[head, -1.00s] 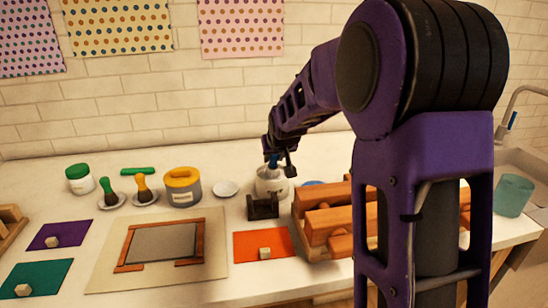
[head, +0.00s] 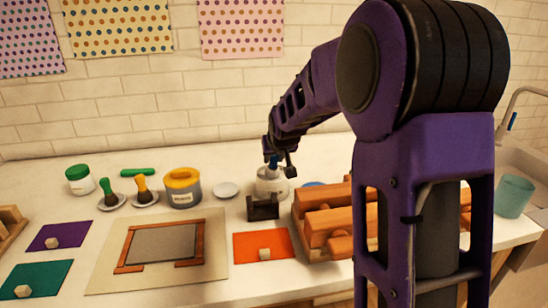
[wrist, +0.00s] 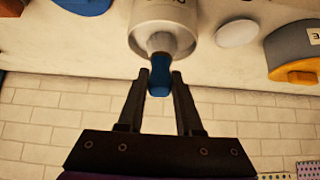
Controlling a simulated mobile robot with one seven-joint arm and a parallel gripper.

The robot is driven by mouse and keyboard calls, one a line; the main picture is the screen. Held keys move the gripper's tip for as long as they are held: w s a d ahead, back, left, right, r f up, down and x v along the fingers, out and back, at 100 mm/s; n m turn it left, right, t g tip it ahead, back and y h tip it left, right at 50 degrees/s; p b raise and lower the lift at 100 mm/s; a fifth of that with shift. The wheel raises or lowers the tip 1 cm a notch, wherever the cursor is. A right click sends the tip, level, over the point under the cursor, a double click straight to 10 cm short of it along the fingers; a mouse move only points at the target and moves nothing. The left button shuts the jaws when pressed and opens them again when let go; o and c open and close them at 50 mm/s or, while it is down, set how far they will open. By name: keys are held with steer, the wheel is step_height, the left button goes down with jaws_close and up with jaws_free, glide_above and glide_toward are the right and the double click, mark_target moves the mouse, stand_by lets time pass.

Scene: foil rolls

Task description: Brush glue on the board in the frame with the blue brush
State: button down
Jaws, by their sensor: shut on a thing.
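My gripper (head: 281,162) is shut on the handle of the blue brush (wrist: 160,72), which also shows in the head view (head: 273,161). In the wrist view the gripper's fingers (wrist: 161,78) are on both sides of the handle. The brush's lower end is at the mouth of a white pot (head: 270,188), which also shows in the wrist view (wrist: 180,20). The bristles are hidden, apparently inside the pot. The grey board (head: 160,243) lies flat inside a brown wooden frame (head: 199,246) on a beige mat (head: 215,268), left of my gripper.
A dark holder (head: 262,207) and an orange mat (head: 245,250) are in front of the pot. A white saucer (head: 226,190), a yellow-lidded tin (head: 183,190) and the green and yellow brushes (head: 142,188) are to the left.

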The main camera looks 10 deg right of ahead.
steer(key=shift+r+p, duration=1.95)
steer(key=shift+r, duration=1.45)
